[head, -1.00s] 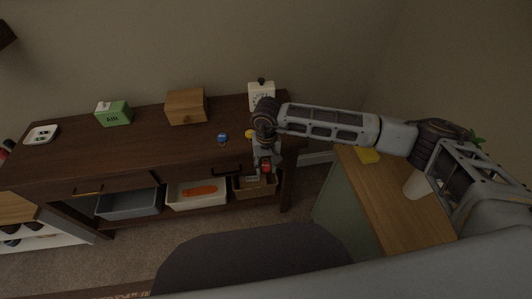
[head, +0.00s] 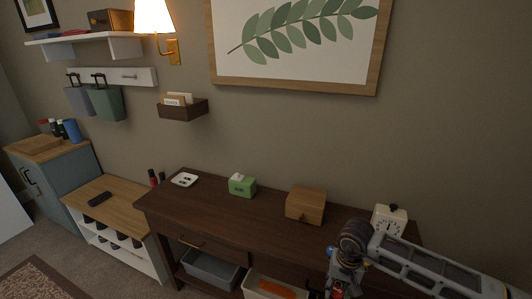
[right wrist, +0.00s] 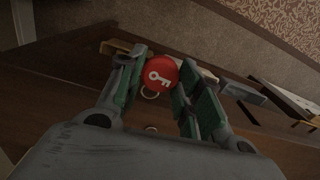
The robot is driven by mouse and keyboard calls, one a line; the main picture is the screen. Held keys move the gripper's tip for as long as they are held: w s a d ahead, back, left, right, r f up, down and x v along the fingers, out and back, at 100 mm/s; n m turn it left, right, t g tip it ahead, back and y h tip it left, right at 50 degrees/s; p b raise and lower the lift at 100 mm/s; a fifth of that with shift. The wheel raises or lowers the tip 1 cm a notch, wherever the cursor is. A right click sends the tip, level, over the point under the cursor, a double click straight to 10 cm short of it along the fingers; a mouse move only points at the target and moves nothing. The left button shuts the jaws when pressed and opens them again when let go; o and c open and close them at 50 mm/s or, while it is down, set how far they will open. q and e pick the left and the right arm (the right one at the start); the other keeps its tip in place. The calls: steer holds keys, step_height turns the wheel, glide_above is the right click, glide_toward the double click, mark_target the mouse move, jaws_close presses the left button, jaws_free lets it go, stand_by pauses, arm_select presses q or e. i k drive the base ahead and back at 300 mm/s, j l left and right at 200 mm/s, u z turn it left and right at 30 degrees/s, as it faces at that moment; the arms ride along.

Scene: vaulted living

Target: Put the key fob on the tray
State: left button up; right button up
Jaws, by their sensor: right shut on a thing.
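The key fob (right wrist: 161,73) is a round red disc with a white key picture and a metal ring. It sits between the fingers of my right gripper (right wrist: 160,88), which is shut on it. In the head view my right gripper (head: 337,289) is low at the bottom edge, in front of the dark console table, with red showing at its tip. A small white tray (head: 177,180) with dark marks or small items on it lies at the left end of the tabletop. My left gripper is not in view.
On the dark console table (head: 222,209) stand a green box (head: 242,185), a wooden box (head: 306,204) and a white timer-like object (head: 389,219). Bins sit below. A low white shelf unit (head: 115,225) with a wooden top stands left. The front tabletop is mostly clear.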

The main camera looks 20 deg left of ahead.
mark_target(34, 145)
steer(key=i+j+u, duration=0.15)
steer(key=j+u, duration=0.2)
steer(key=i+j+u, duration=0.15)
steer(key=j+u, duration=0.25)
steer(key=i+j+u, duration=0.2)
steer(key=j+u, duration=0.3)
steer(key=i+j+u, duration=0.2)
steer(key=u, duration=0.3)
steer(key=i+j+u, duration=0.15)
steer(key=i+u, duration=0.3)
steer(key=i+j+u, duration=0.15)
steer(key=u, duration=0.15)
steer(key=i+u, duration=0.25)
steer(key=i, duration=0.15)
steer(key=i+j+u, duration=0.1)
steer(key=i, duration=1.2)
steer(key=i+j+z, duration=0.15)
steer(key=i, duration=1.2)
